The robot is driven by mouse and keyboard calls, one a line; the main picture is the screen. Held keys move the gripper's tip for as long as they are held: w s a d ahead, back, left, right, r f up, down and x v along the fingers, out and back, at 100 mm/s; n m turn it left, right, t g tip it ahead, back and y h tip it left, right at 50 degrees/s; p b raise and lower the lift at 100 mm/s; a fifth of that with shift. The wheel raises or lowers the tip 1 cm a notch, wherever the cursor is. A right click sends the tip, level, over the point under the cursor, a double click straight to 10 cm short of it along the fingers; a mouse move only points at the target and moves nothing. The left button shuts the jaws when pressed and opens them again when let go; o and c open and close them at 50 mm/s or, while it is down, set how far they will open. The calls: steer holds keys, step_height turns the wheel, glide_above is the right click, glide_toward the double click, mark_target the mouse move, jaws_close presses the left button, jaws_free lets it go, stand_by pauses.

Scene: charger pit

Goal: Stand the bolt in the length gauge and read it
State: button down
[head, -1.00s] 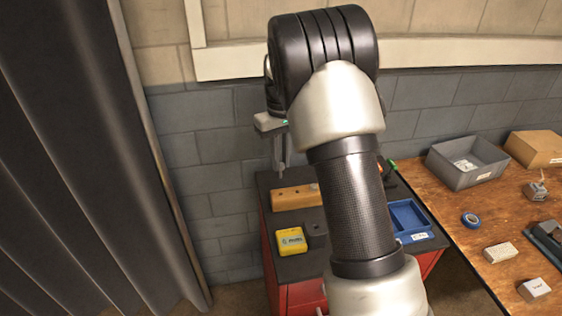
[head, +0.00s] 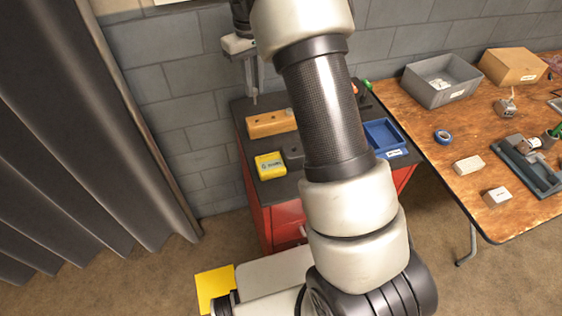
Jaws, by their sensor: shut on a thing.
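My gripper (head: 252,92) points down at the back left of the red cabinet's dark top, just above and behind an orange-brown block with holes (head: 270,123). Its fingers are close together on something small at the tips, presumably the bolt, too small to make out. A dark grey block (head: 292,153) with what looks like a hole stands in front of the orange-brown block. I cannot tell which block is the length gauge. My arm covers part of the cabinet top.
A yellow box (head: 270,166) sits at the cabinet's front left, and a blue tray (head: 399,151) at its right. The wooden table (head: 440,128) on the right holds a grey bin (head: 440,88), blue tape (head: 442,136) and small boxes. A dark curtain (head: 70,130) hangs at left.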

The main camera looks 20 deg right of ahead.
steer(key=s+d+p, duration=0.3)
steer(key=s+p, duration=0.1)
steer(key=s, duration=0.4)
steer(key=s+d+p, duration=0.4)
steer(key=s+p, duration=0.1)
steer(key=s, duration=0.2)
steer(key=shift+a+f+b, duration=0.15)
steer(key=shift+f+b, duration=0.7)
steer(key=shift+f, duration=0.05)
steer(key=shift+a+f+b, duration=0.1)
steer(key=shift+f+b, duration=0.7)
steer(key=shift+f, duration=0.05)
steer(key=shift+f+b, duration=2.2)
steer(key=shift+f, duration=0.55)
steer(key=c, duration=1.6)
jaws_free()
steer(key=shift+r, duration=0.1)
step_height(320, 180, up, 17)
steer(key=shift+r+p, duration=0.15)
steer(key=shift+p, duration=1)
